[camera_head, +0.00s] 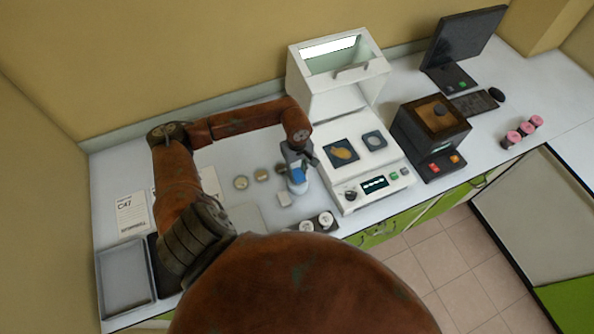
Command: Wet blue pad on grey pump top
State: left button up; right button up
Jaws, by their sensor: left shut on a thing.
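My left gripper (297,166) points down over the white bench, in front of the wall side and left of the white instrument. It is shut on a small blue pad (298,175). Right under the pad is a pale bottle-like body (301,188), which looks like the pump. Its grey top is hidden by the pad and the fingers, so I cannot tell whether they touch. My right gripper is not in view.
Small round dishes (241,182) and a white block (285,199) are beside the gripper. A holder with white-capped vials (325,218) is in front. The white instrument (370,160) stands close on the right. A grey tray (126,279) is at left.

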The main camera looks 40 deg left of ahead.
aim_at(297, 172)
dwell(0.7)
pick_arm(q)
jog(key=shift+r+p, duration=1.2)
jog(key=shift+r, duration=2.3)
